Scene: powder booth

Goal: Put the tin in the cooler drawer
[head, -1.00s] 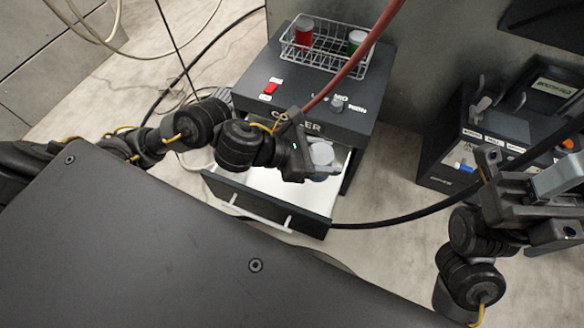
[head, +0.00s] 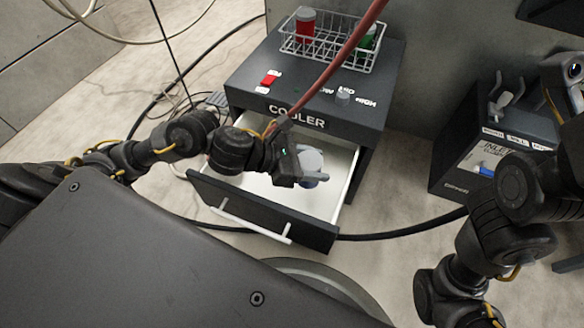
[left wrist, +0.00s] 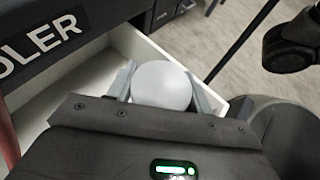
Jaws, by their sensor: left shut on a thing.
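The tin (head: 310,162) has a round pale grey lid and a bluish side. My left gripper (head: 314,178) is shut on it, one finger on each side. The tin is over the open cooler drawer (head: 345,190), toward its right part. In the left wrist view the tin (left wrist: 162,85) sits between the two grey fingers, with the white drawer wall (left wrist: 80,85) behind it. Its bottom is hidden, so I cannot tell whether it touches the drawer floor. My right arm (head: 515,195) rises at the right edge; its fingers are not clear.
The dark cooler (head: 300,85) carries a red switch (head: 269,78), a knob (head: 343,95) and a wire basket (head: 335,52) with a red can (head: 305,25) and a green can (head: 366,38). A red hose (head: 335,70) crosses in front. A dark box (head: 480,150) stands to the right.

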